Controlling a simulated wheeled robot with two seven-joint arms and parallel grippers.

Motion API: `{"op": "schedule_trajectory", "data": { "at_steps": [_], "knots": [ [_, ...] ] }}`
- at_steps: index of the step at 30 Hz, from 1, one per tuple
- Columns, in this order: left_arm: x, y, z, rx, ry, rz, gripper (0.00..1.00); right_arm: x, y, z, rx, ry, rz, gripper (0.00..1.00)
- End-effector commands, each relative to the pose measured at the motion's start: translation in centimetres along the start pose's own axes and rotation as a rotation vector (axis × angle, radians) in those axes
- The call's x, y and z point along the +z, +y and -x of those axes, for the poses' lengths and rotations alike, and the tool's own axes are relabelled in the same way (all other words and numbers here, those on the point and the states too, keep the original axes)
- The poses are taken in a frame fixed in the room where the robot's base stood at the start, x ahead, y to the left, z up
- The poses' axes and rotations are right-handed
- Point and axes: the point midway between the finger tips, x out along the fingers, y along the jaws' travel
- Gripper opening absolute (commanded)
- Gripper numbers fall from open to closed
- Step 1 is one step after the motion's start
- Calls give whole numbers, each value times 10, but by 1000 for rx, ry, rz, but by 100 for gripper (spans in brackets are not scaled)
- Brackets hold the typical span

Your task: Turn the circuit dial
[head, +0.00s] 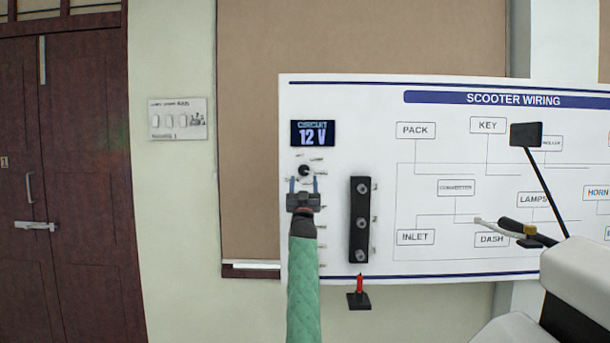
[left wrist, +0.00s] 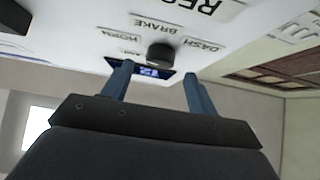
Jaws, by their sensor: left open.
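The circuit dial (head: 305,171) is a small dark round knob on the white wiring board, just below the display (head: 313,134) reading "CIRCUIT 12 V". Small labels ring the dial. In the left wrist view the dial (left wrist: 161,54) is a black knob with the upside-down labels BRAKE, DASH and HORN near it. My left gripper (head: 304,183) is open and empty, its two blue fingers pointing up just below the dial in the head view. In the left wrist view the dial shows beyond the gap between the fingertips (left wrist: 157,70), with no visible contact. My right gripper is out of view.
A black strip with several round terminals (head: 360,220) is right of my left arm. A red-tipped lever (head: 359,290) is below it. A scooter's white body (head: 578,280), handlebar and mirror (head: 526,134) fill the lower right. Wall switches (head: 177,119) and a door (head: 65,180) are left.

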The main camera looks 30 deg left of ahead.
Motion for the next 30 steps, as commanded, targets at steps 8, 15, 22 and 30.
{"op": "schedule_trajectory", "data": {
  "at_steps": [8, 15, 22, 30],
  "knots": [
    [0, 0, -33, 0, -1, 1, 59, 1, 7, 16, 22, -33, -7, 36],
    [0, 0, -39, 1, 0, 0, 59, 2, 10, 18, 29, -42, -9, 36],
    [0, 0, -39, 1, 0, 0, 47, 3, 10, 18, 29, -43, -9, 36],
    [0, 0, -39, 1, -1, 0, 14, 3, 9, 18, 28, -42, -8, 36]
  ]
}}
